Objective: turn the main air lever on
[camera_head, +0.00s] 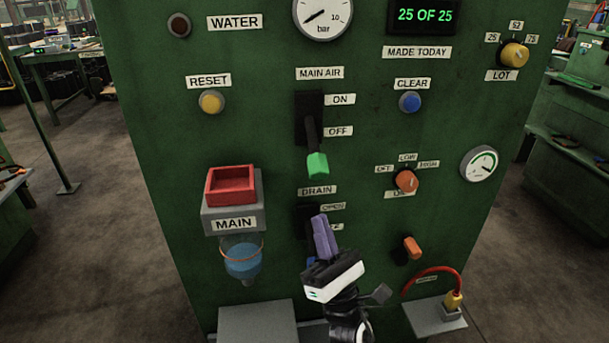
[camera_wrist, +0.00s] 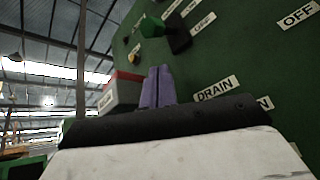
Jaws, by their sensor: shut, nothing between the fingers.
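The main air lever has a black arm and a green grip (camera_head: 317,165) and hangs down beside the OFF label (camera_head: 338,131). The ON label (camera_head: 341,99) is above it. The green grip also shows in the wrist view (camera_wrist: 152,27). My gripper (camera_head: 320,218) is shut and empty, its purple fingers together and pointing up. It also shows in the wrist view (camera_wrist: 158,70). In the head view it is below the green grip, apart from it, and covers part of the drain switch (camera_head: 306,215). Whether the fingers touch the drain switch I cannot tell.
An orange switch (camera_head: 412,247) and a red hose (camera_head: 425,273) are to the right. A grey ledge (camera_head: 257,322) is at lower left.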

